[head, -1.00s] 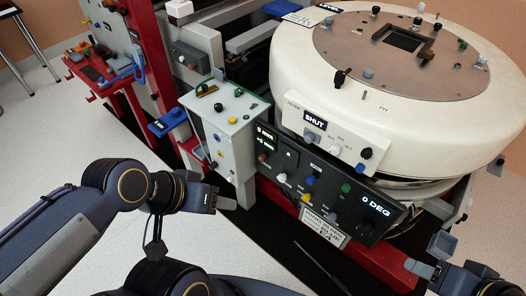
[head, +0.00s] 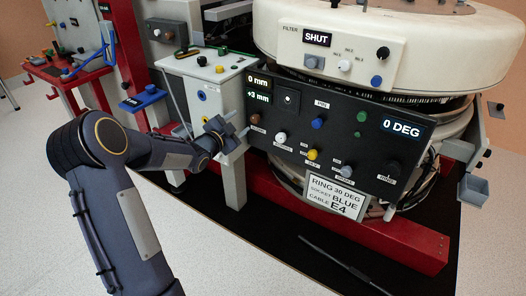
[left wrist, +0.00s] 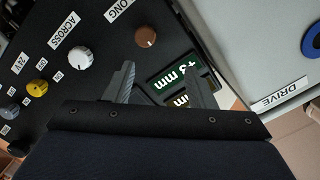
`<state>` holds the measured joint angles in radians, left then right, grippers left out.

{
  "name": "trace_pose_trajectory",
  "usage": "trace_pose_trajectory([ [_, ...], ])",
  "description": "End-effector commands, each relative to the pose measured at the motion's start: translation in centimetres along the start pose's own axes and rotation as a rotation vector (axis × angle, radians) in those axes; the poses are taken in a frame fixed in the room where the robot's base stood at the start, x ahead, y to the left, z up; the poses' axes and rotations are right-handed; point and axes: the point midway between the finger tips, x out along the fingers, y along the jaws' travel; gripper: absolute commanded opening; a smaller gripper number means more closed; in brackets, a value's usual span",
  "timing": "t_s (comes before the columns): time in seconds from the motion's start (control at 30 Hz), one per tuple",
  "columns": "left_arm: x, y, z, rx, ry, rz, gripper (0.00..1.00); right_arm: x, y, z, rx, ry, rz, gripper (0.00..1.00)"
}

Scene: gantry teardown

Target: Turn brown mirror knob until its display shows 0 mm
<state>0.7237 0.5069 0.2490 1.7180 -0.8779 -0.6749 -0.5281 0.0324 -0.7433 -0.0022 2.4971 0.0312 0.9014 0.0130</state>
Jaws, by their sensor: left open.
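The brown knob (head: 255,118) is on the left of the black control panel (head: 300,150), below two small displays. The upper display (head: 258,82) reads 0 mm and the lower display (head: 259,98) reads +3 mm. In the left wrist view the brown knob (left wrist: 146,37) is beside a label ending in "ONG". There the +3 mm display (left wrist: 172,77) shows between the fingers, and the other display is partly hidden. My left gripper (head: 234,130) is open and empty, just left of the brown knob and apart from it. It also shows in the left wrist view (left wrist: 160,80). My right gripper is out of view.
A white knob (head: 280,137), a yellow knob (head: 312,155) and a blue knob (head: 318,123) share the panel. A grey box (head: 205,85) stands close on the left. A 0 DEG display (head: 403,127) is at the right. A thin dark rod (head: 345,264) lies on the floor.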

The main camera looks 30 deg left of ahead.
Motion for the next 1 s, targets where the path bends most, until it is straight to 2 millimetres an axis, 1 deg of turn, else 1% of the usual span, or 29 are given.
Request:
trace_pose_trajectory([
  [0.03, 0.5, 1.3, 2.1, 0.015, 0.028, -0.012, 0.5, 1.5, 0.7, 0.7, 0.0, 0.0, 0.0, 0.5],
  [0.13, 0.9, 1.7, 3.1, 0.037, 0.068, -0.027, 0.5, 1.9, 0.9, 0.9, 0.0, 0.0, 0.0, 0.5],
  [0.27, 1.7, 1.7, 3.1, 0.046, 0.085, -0.031, 0.5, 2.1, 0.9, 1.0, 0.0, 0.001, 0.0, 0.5],
  [0.37, 3.1, 1.7, 2.9, 0.045, 0.086, -0.031, 0.5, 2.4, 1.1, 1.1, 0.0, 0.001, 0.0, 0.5],
  [0.5, 5.5, 1.7, 2.8, 0.044, 0.084, -0.031, 0.5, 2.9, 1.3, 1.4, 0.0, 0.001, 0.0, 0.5],
  [0.7, 8.0, 1.5, 2.5, 0.042, 0.082, -0.03, 0.5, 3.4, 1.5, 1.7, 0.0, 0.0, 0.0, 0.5],
  [0.83, 8.6, 1.4, 2.4, 0.043, 0.081, -0.03, 0.5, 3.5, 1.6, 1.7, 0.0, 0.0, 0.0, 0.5],
  [1.0, 8.7, 1.4, 2.4, 0.042, 0.08, -0.029, 0.5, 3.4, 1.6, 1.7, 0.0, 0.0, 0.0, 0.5],
])
